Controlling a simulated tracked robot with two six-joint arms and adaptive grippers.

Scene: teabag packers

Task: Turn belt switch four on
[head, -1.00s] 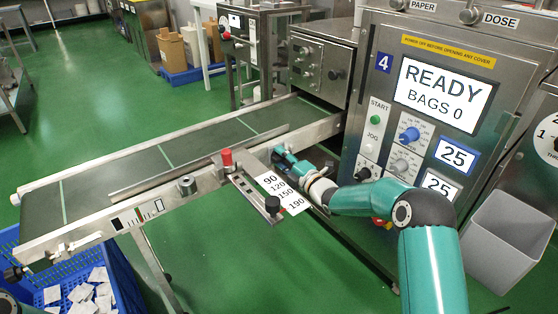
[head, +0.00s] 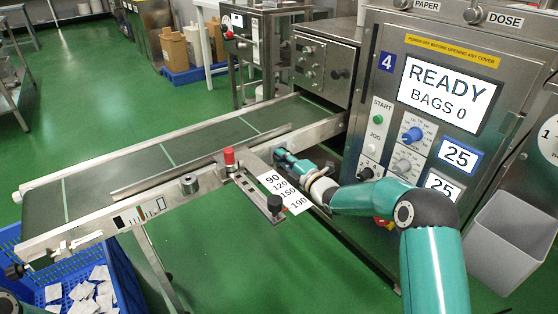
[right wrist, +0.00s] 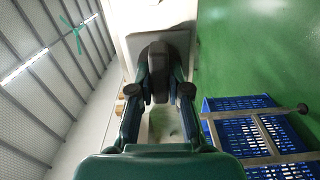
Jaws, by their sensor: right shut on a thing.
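Machine 4 carries a blue number plate (head: 386,62) and a lit display (head: 449,92) reading READY, BAGS 0. Its conveyor belt (head: 205,140) runs out to the left on a metal frame. My right gripper (head: 281,156) is at the near side of the frame, close to the machine. In the right wrist view its fingers (right wrist: 159,90) are shut on a dark, rounded knob (right wrist: 157,62), with a finger on each side. The knob looks like the belt switch; its marking and setting are hidden. In the head view the gripper covers it.
A slotted guide with a scale plate (head: 285,191) and a red knob (head: 229,156) stick out beside my right gripper. A blue crate (head: 128,277) with white bags stands below the belt's left end. A grey bin (head: 507,243) stands at the right.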

